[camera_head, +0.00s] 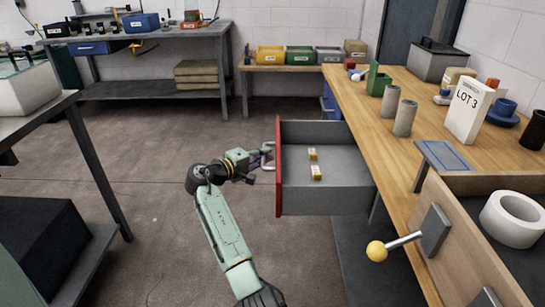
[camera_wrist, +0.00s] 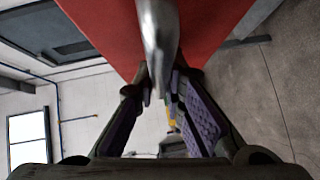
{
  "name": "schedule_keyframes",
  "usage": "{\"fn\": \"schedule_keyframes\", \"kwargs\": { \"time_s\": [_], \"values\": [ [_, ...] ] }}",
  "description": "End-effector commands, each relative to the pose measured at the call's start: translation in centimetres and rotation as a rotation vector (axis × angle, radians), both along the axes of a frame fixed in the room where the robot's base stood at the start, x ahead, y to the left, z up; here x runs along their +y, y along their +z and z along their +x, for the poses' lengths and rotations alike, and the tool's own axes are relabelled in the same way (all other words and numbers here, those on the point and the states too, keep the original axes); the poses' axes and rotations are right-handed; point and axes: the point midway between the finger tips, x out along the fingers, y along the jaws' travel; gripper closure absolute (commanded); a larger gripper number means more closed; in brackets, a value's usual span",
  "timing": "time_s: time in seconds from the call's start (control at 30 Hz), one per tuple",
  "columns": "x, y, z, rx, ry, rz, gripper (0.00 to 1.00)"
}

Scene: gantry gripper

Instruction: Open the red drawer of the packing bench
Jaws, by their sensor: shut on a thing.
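The red drawer (camera_head: 278,168) of the packing bench (camera_head: 350,110) is pulled out, its grey inside open to view with two small yellowish blocks (camera_head: 315,172) lying in it. My gripper (camera_head: 262,163) is at the drawer's front, at the metal handle (camera_head: 268,150). In the wrist view, the handle (camera_wrist: 158,40) runs between the fingers of my gripper (camera_wrist: 165,90) in front of the red drawer face (camera_wrist: 215,30). The fingers are shut on the handle; the exact contact is partly hidden by the bar.
A lever with a yellow knob (camera_head: 376,251) sticks out at the near right. The bench top holds a white LOT 3 box (camera_head: 469,110), grey cylinders (camera_head: 405,118) and a green holder (camera_head: 378,80). A dark table (camera_head: 95,170) stands at left. The floor (camera_head: 150,220) between is clear.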

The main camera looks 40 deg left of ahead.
Motion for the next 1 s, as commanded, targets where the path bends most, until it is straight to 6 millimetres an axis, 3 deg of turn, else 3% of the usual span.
{"fn": "schedule_keyframes", "kwargs": {
  "time_s": [0.37, 0.4, 0.7, 1.0],
  "values": [
    [0.18, 0.04, -0.11, -0.001, 0.001, 0.001, 1.00],
    [0.18, 0.04, -0.11, -0.001, 0.001, 0.001, 0.89],
    [0.18, 0.03, -0.11, 0.000, 0.001, 0.000, 0.69],
    [0.21, 0.02, -0.18, 0.000, 0.001, 0.000, 0.69]
  ]
}}
